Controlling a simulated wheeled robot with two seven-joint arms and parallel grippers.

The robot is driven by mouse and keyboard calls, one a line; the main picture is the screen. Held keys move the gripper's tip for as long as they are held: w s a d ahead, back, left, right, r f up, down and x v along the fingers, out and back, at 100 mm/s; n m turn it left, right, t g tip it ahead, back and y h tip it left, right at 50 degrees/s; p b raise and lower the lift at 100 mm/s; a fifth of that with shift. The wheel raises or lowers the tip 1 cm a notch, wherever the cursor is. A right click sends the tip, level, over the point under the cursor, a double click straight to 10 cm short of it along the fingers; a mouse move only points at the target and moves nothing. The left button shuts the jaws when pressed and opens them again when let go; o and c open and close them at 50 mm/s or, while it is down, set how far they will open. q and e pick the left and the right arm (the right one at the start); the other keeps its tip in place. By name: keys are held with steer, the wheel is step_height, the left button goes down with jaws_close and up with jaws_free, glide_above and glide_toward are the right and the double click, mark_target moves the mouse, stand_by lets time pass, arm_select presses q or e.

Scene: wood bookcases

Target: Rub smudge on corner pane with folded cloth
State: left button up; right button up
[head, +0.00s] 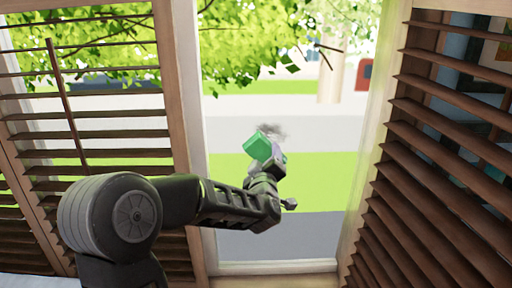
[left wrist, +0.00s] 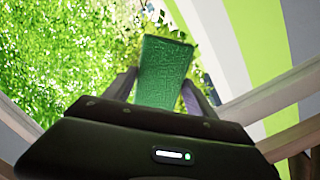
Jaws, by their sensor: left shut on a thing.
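A green folded cloth (head: 258,146) is held in my left gripper (head: 272,162), in front of the tall middle pane (head: 300,180). In the left wrist view, the cloth (left wrist: 163,75) stands between the two fingers of the left gripper (left wrist: 160,88), which are shut on it. A grey smudge (head: 273,130) shows on the pane just above and right of the cloth in the head view. The cloth appears to overlap the smudge's lower left edge; I cannot tell whether it touches the glass. My right gripper is in neither view.
Brown slatted shutters stand left (head: 90,130) and right (head: 440,150) of the pane. A wood post (head: 178,90) borders its left side, and a pale frame (head: 372,130) its right. Trees, grass and a street show through the glass.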

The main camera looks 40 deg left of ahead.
mark_target(256, 152)
arm_select(q)
steer(key=shift+s+a+r+n+y, duration=0.5)
steer(key=shift+s+a+r+y, duration=0.3)
steer(key=shift+s+a, duration=0.2)
steer(key=shift+w, duration=0.15)
steer(key=shift+p+x, duration=0.85)
steer(key=shift+x, duration=2.05)
steer(key=shift+a+f, duration=0.15)
steer(key=shift+x, duration=0.95)
steer(key=shift+w+d+b, duration=0.2)
steer(key=shift+w+d, duration=0.3)
steer(key=shift+d, duration=0.25)
steer(key=shift+w+d+b, duration=0.2)
steer(key=shift+w+d, duration=0.3)
steer(key=shift+d, duration=0.25)
